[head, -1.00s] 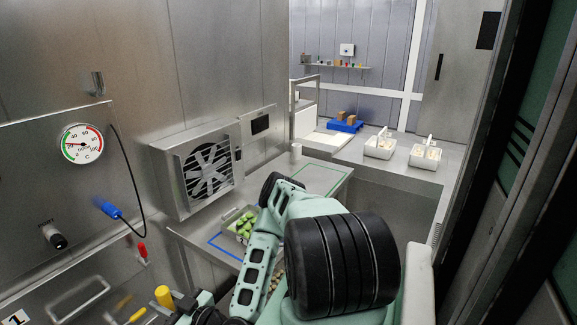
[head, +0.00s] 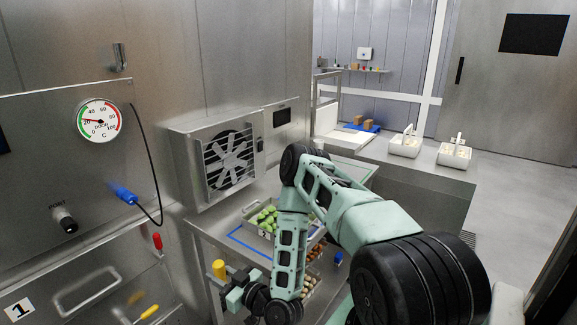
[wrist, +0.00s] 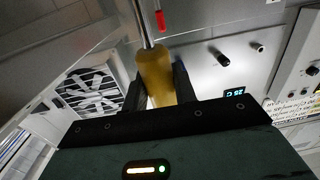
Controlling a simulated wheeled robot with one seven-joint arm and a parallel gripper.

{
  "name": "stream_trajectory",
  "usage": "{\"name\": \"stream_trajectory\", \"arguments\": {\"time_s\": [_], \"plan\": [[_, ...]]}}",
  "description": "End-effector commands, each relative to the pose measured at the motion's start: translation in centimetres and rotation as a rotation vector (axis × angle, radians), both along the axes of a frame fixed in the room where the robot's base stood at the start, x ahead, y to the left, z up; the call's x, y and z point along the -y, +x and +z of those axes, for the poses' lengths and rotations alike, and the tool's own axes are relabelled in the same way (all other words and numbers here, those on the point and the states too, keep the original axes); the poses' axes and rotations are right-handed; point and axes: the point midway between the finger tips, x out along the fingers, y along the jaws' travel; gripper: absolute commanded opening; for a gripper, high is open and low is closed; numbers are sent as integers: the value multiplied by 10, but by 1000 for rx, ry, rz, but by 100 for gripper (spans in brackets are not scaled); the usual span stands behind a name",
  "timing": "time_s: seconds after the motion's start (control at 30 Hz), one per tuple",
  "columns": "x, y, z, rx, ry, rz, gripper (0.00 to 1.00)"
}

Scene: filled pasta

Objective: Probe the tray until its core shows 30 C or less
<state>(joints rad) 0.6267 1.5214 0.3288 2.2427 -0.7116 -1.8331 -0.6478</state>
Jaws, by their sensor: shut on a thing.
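My gripper (head: 238,290) is low in the head view, shut on a yellow handle (head: 219,268). In the wrist view the yellow handle (wrist: 155,80) sits between the fingers, and a thin metal shaft runs from it towards the top; its tip is out of view. A grey tray (head: 250,232) of green pieces stands on the steel bench, right of and behind the gripper. Beside it, partly hidden by my arm, are brown and pale pieces (head: 311,283). A round dial (head: 99,121) on the left panel has its needle near 20. A small lit display (wrist: 234,93) is too small to read surely.
A blue plug (head: 124,195) with a black cable hangs on the left panel. A fan unit (head: 228,163) juts out above the bench. Two white baskets (head: 405,149) stand on the far counter. Open floor is at right.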

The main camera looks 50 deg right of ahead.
Motion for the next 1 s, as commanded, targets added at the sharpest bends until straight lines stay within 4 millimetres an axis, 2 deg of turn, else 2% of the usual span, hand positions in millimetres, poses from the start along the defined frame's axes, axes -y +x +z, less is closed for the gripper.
{"name": "stream_trajectory", "arguments": {"time_s": [0.07,0.23,0.33,0.43,0.57,0.67,0.8,0.9,1.0], "plan": [[0,14,-9,7,-7,3,4],[0,48,-4,13,-7,-27,4],[3,70,14,16,-8,-57,4],[20,88,44,18,-8,-94,4],[67,102,95,16,-7,-144,4],[113,102,134,12,-5,-179,4],[179,86,180,5,-5,-224,4],[220,69,205,2,-3,-250,4],[252,51,224,1,-4,-273,4]]}}
